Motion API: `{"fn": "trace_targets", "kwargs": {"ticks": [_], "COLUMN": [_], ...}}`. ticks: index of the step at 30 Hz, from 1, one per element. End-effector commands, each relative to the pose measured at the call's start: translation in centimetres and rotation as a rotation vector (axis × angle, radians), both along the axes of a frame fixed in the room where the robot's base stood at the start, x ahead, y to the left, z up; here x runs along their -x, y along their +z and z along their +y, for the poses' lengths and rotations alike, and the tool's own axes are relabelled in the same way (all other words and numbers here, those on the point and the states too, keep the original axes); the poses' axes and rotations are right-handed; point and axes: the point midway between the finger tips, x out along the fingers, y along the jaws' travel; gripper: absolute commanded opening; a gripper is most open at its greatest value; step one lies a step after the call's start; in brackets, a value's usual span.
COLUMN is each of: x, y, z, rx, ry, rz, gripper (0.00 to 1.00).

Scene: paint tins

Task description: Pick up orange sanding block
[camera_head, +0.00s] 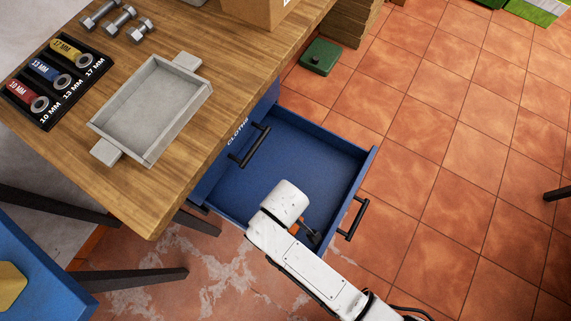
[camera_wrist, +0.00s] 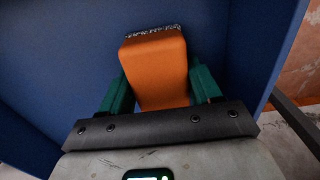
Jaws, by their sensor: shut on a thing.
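The orange sanding block (camera_wrist: 157,72) shows in the wrist view, with a dark speckled edge at its far end. My gripper (camera_wrist: 160,85) has its green fingers on either side of the block and is shut on it. Blue drawer walls surround the block in the wrist view. In the head view my white arm reaches into the open blue drawer (camera_head: 270,155). The arm hides most of the gripper and the block there. I cannot tell whether the block touches the drawer floor.
The wooden table (camera_head: 225,60) stands above the drawer. A black drawer handle (camera_head: 353,218) is on the drawer's front. A green object (camera_head: 320,57) lies on the tiled floor, which is open at right.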

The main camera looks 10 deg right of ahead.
Motion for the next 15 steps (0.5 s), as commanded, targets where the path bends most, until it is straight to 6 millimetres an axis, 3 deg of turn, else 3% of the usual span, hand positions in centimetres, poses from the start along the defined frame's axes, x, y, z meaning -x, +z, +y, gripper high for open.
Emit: {"fn": "trace_targets", "kwargs": {"ticks": [8,13,15], "x": [-0.1,-0.1,1.0], "y": [0.9,3.2,4.5], "z": [0.1,0.1,-0.3], "rx": [-0.002,-0.003,-0.001], "ry": [0.000,0.000,0.002], "rz": [-0.003,-0.003,-0.001], "gripper": [0.28,0.28,0.28]}}
